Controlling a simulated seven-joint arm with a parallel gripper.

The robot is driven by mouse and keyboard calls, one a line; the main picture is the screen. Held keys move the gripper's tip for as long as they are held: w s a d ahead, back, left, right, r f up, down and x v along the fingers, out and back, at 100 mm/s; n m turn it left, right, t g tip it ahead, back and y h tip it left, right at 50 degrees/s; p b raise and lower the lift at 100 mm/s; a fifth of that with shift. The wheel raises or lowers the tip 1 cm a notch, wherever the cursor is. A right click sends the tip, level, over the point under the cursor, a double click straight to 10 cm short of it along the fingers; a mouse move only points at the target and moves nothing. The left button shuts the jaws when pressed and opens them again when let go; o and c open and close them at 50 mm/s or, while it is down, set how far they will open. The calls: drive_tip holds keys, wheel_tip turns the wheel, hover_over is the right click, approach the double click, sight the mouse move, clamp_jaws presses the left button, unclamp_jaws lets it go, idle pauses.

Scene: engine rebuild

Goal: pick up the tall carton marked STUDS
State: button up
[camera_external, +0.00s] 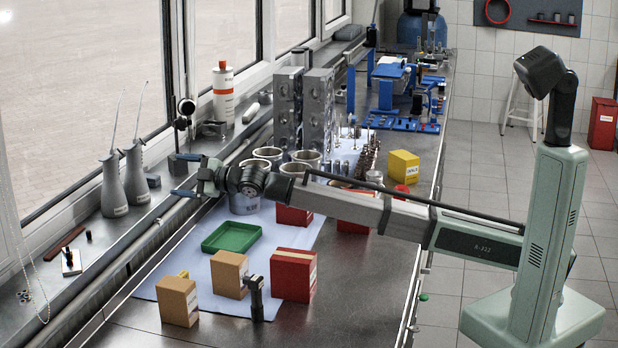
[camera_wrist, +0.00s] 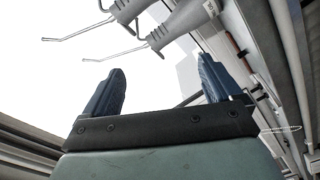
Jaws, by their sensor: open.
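Several cartons stand on the bench: a tan carton (camera_external: 178,302) at the front left, a second tan carton (camera_external: 229,276) behind it, a red carton (camera_external: 293,276) to its right and a yellow carton (camera_external: 403,167) farther back. Their labels are too small to read, so I cannot tell which is marked STUDS. My gripper (camera_external: 184,175) is open and empty, pointing left towards the window sill, above and well away from the front cartons. In the wrist view, its two blue fingers (camera_wrist: 162,75) are spread apart with no carton between them.
Two grey spouted bottles (camera_external: 123,180) stand on the sill left of my gripper. A green tray (camera_external: 231,238) lies on the pale cloth. More red cartons (camera_external: 293,216) stand beneath my arm, near metal cylinders (camera_external: 305,158). The bench front (camera_external: 350,310) is mostly clear.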

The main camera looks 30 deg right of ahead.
drive_tip(key=s+a+n, duration=0.6)
drive_tip(key=s+a, duration=0.3)
drive_tip(key=s, duration=0.2)
drive_tip(key=n, duration=1.1)
hover_over(193, 306)
drive_tip(key=w+a, duration=0.1)
drive_tip(key=w, duration=0.3)
drive_tip(key=f, duration=0.9)
drive_tip(key=shift+a+f, duration=0.1)
drive_tip(key=shift+a, duration=0.1)
drive_tip(key=shift+s+d+f+n+t+h, duration=0.25)
drive_tip(key=shift+s+f+n, duration=0.75)
drive_tip(key=shift+f, duration=1.25)
drive_tip(key=shift+s+d+f+n+y, duration=0.1)
drive_tip(key=shift+s+d+f+n, duration=0.3)
drive_tip(key=shift+f+n, duration=1.45)
drive_tip(key=shift+s+d+f+n+t+h, duration=0.2)
drive_tip(key=shift+s+f+n, duration=0.6)
drive_tip(key=shift+f, duration=1.9)
drive_tip(key=x, duration=0.5)
drive_tip(key=shift+s, duration=0.1)
drive_tip(key=shift+c, duration=0.2)
